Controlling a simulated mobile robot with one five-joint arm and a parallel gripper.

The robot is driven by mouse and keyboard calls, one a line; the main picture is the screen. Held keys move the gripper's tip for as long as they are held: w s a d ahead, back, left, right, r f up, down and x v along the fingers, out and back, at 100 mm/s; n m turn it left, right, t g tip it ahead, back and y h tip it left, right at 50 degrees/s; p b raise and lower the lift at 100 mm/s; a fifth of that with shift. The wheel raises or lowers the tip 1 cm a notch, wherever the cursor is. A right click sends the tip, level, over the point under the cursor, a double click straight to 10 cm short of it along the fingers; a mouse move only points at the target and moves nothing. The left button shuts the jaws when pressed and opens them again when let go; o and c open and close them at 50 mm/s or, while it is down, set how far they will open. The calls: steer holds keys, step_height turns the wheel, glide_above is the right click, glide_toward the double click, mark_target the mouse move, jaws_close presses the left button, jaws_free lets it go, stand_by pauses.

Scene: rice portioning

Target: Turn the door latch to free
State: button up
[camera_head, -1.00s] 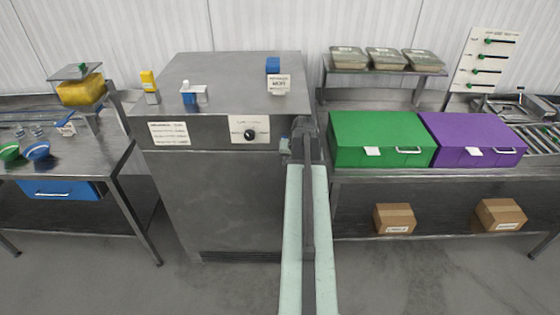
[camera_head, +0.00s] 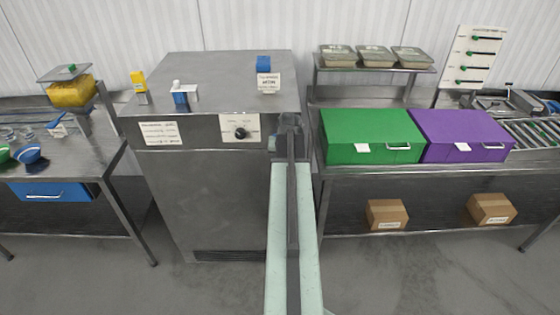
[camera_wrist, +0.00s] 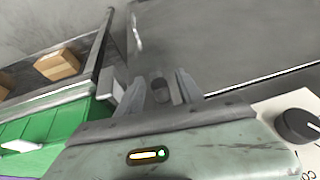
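A grey steel cabinet (camera_head: 215,200) stands left of centre in the head view. Its door front also fills the upper right of the wrist view (camera_wrist: 230,45). A small grey-blue part (camera_head: 272,143) at the cabinet's upper right edge may be the latch; my arm partly hides it. My gripper (camera_head: 289,122) is at that edge, just right of this part. In the wrist view my gripper (camera_wrist: 160,85) has its fingers apart, with a small dark grey piece (camera_wrist: 160,91) showing between them. I cannot tell whether they touch it.
A black knob (camera_head: 240,133) on a white plate is left of my gripper; it also shows in the wrist view (camera_wrist: 301,125). A green box (camera_head: 370,137) and a purple box (camera_head: 462,136) stand on the right bench. Cartons (camera_head: 387,214) lie on its lower shelf.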

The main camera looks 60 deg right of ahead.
steer(key=p+v, duration=0.7)
steer(key=shift+r, duration=0.3)
steer(key=shift+s+a, duration=0.1)
steer(key=shift+s, duration=0.1)
